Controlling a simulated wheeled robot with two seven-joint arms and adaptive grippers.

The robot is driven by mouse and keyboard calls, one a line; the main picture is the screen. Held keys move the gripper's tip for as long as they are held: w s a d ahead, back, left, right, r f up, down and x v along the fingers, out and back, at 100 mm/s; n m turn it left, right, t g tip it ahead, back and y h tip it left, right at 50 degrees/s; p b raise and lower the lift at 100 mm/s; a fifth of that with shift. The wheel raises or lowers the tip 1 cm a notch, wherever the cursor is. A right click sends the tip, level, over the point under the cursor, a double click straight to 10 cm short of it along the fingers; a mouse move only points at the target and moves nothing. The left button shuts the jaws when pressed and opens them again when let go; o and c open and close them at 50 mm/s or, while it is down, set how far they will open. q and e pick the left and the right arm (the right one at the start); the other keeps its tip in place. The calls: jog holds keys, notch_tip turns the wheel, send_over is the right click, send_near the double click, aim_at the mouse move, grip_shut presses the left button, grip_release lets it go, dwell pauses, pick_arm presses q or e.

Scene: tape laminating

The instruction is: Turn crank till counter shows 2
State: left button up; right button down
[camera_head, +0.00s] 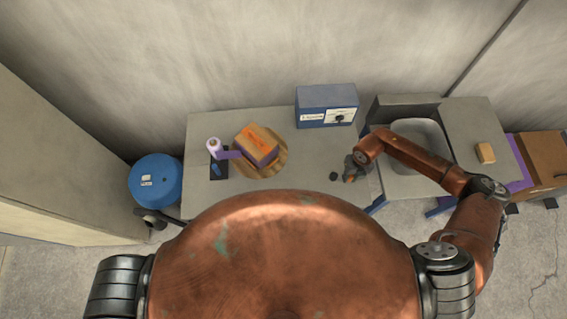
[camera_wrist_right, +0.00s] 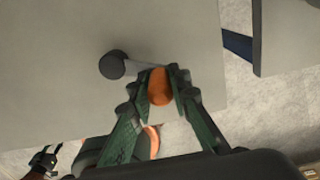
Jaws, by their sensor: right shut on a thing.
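The crank lies on the grey table top (camera_head: 300,150), with a dark round hub (camera_head: 333,176), a pale arm and an orange knob. My right gripper (camera_head: 350,174) is shut on the orange knob, which shows between its green fingers in the right wrist view (camera_wrist_right: 160,87). The hub (camera_wrist_right: 112,64) is left of the fingers there. A dark shape at the table's left edge (camera_head: 155,216) looks like my left gripper; its jaws are unclear. A blue box (camera_head: 326,97) at the back has a white panel with a dark dial (camera_head: 340,117); no number is readable.
A brown box with purple film (camera_head: 258,150) sits on a round wooden disc (camera_head: 278,162). A purple film roll (camera_head: 213,147) stands left of it. A blue drum (camera_head: 155,181) stands left of the table. A sink (camera_head: 424,139) lies right of my gripper.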

aim_at(343, 170)
jog(key=shift+s+a, duration=0.15)
jog(key=shift+a, duration=0.05)
jog(key=shift+w+d+b, duration=0.15)
jog(key=shift+w+b, duration=0.8)
jog(key=shift+w, duration=0.7)
jog(key=shift+s, duration=0.15)
jog(key=shift+w+a+f+b, duration=0.1)
jog(key=shift+w+a+b, duration=0.35)
jog(key=shift+w, duration=0.35)
jog(key=shift+w+a+b, duration=0.3)
jog(key=shift+w+b, duration=0.1)
jog(key=shift+w, duration=0.35)
jog(key=c, duration=2.1)
grip_release()
jog(key=shift+s+d, duration=0.15)
jog(key=o, duration=1.7)
jog(key=shift+d, duration=0.15)
jog(key=shift+o, duration=0.2)
